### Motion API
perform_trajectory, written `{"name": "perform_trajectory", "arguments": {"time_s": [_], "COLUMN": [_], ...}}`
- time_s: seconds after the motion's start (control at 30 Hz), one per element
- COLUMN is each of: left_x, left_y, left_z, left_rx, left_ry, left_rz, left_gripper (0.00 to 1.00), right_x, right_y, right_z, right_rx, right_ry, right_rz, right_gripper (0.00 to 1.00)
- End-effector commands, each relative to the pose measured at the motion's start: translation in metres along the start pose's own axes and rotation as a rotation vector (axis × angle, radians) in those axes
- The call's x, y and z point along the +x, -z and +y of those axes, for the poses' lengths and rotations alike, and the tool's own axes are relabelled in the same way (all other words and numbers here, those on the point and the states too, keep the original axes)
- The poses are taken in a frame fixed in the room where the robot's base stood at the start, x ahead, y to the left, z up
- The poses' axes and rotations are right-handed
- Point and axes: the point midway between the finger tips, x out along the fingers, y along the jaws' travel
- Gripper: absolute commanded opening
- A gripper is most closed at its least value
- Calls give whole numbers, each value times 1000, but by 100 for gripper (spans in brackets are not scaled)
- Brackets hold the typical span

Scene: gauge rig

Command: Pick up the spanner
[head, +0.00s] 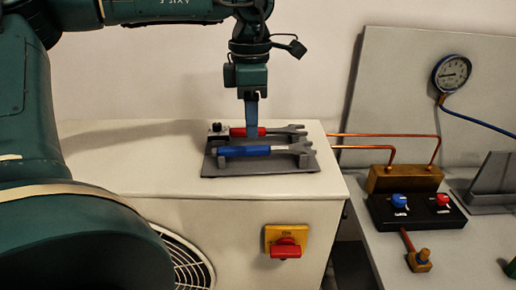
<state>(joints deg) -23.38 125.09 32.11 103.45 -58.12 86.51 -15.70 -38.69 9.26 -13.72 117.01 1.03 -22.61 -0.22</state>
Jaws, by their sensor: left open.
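Two spanners lie side by side on a grey rack (262,168) on top of a pale cabinet. The rear one is a red-handled spanner (280,130); the front one is a blue-handled spanner (245,151). Both have grey open jaws toward the right. My left gripper (252,127) points straight down over the rack, open. Its finger hides part of the red handle, with its tip just behind the blue handle. I cannot tell whether it touches either spanner. My right gripper is not in view.
The cabinet (130,165) has a red rotary switch (286,247) and a round vent on its front. The cabinet top left of the rack is clear.

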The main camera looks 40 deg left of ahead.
Motion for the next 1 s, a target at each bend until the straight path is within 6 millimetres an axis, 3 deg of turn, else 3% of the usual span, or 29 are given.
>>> {"name": "perform_trajectory", "arguments": {"time_s": [0.17,0.5,0.77,1.0], "left_x": [11,55,58,58], "left_y": [-1,-7,-7,-7], "left_z": [0,4,4,4], "left_rx": [1,0,0,0], "left_ry": [2,3,1,1], "left_rz": [2,0,-1,-1], "left_gripper": [44,44,44,25], "right_x": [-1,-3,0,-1], "right_y": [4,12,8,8], "right_z": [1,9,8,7], "right_rx": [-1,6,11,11], "right_ry": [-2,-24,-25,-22], "right_rz": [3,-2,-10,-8], "right_gripper": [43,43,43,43]}}
